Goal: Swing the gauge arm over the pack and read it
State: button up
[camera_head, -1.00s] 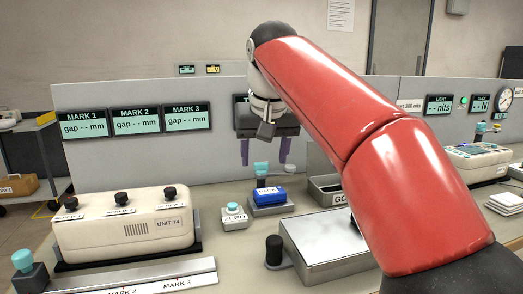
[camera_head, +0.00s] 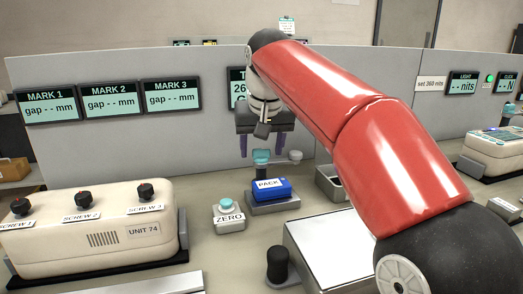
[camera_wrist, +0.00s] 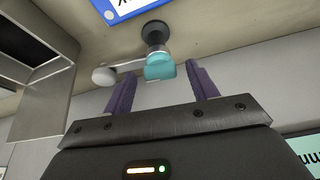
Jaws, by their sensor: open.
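The blue pack (camera_head: 270,189) sits on a grey stand in the head view. Its blue edge also shows at the top of the wrist view (camera_wrist: 120,10). Behind the pack is the gauge post with a teal knob (camera_head: 261,157). The gauge arm reaches from the post to a pale round end (camera_head: 295,156), out to the right of the pack. In the wrist view the teal knob (camera_wrist: 160,68) lies between the finger ends, with the pale end (camera_wrist: 104,76) to the left. My gripper (camera_head: 262,148) is open and empty, its purple fingers pointing down at the knob. Contact cannot be told.
A ZERO button box (camera_head: 229,217) stands left of the pack. A black knob (camera_head: 278,265) and metal plate (camera_head: 335,255) are in front. A grey bin (camera_head: 328,186) is at right. UNIT 74 (camera_head: 90,240) fills the left. A wall display (camera_head: 237,88) is partly hidden by my arm.

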jog(key=shift+w+f, duration=0.1)
jog(key=shift+f, duration=0.15)
grip_shut()
